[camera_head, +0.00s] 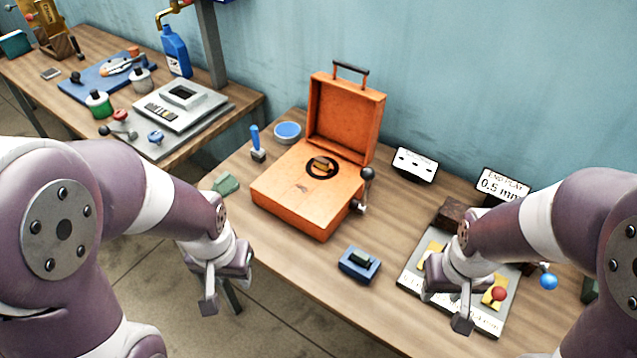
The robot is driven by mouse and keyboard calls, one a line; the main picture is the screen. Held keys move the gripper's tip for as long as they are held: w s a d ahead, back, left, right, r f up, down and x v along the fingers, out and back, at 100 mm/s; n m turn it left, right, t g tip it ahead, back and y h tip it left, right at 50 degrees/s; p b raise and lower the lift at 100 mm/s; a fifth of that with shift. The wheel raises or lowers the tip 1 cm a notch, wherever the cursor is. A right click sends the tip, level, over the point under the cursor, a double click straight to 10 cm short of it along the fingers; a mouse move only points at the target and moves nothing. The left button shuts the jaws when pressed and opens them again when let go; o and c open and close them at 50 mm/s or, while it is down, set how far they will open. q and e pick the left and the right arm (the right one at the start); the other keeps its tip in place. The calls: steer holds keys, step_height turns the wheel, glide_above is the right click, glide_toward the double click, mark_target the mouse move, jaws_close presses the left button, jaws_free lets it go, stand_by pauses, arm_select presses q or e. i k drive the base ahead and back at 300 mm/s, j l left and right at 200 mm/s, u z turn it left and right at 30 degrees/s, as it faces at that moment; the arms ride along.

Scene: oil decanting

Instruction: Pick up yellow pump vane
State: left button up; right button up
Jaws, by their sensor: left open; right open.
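I cannot tell which, if any, is the pump vane. My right gripper (447,306) is open and empty, above the plate's front left part, and hides some of it. My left gripper (224,288) is open and empty, off the table's front left edge. A small tan piece (322,164) sits in a black ring in the orange case (299,202).
The case's lid stands open at the back. A blue block with a dark green top (360,262) lies between case and plate. Another table with a blue bottle (175,52) is at left.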

mark_target(321, 165)
steer(key=i+u, duration=0.4)
steer(key=i+l+u, duration=0.1)
steer(key=u, duration=0.35)
steer(key=i+l+u, duration=0.25)
steer(key=u, duration=0.15)
steer(key=i, duration=0.05)
